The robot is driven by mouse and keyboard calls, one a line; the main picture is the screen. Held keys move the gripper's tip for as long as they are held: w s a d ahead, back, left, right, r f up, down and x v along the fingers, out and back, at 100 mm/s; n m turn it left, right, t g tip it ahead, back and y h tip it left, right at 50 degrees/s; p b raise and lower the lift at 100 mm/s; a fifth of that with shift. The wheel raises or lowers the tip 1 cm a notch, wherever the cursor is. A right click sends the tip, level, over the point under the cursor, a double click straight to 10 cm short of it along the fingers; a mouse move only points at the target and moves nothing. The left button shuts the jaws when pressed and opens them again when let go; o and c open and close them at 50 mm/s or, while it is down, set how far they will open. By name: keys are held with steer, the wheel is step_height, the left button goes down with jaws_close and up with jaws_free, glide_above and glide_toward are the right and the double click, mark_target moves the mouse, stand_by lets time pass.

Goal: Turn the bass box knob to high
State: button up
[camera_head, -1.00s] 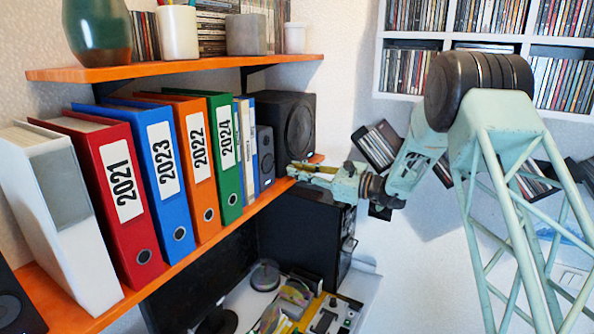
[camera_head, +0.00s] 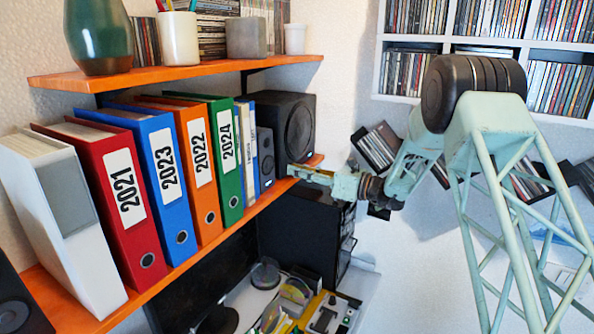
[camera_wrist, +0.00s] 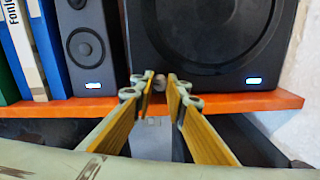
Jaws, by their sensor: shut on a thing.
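The bass box (camera_head: 282,122) is the large black speaker at the right end of the orange middle shelf. In the wrist view, the bass box (camera_wrist: 215,40) fills the upper right, its round cone facing me and a small lit panel at its lower right. A small grey knob (camera_wrist: 160,79) sits low on its front, at the left. My gripper (camera_wrist: 160,86) is shut on this knob, one fingertip on either side. In the head view, my gripper (camera_head: 291,171) reaches in from the right to the front of the box. The knob is too small to make out there, and its setting cannot be read.
A smaller speaker (camera_wrist: 85,45) stands close left of the bass box. The orange shelf edge (camera_wrist: 245,102) runs just below my fingers. Several binders fill the shelf further left. A black cabinet (camera_head: 305,235) stands below. The wall is close on the right.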

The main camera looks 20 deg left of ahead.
steer(key=o, duration=0.9)
steer(key=shift+c, duration=0.2)
steer(key=shift+d, duration=0.15)
steer(key=s+d, duration=0.2)
steer(key=d, duration=0.9)
steer(key=shift+d, duration=0.3)
steer(key=shift+w, duration=0.1)
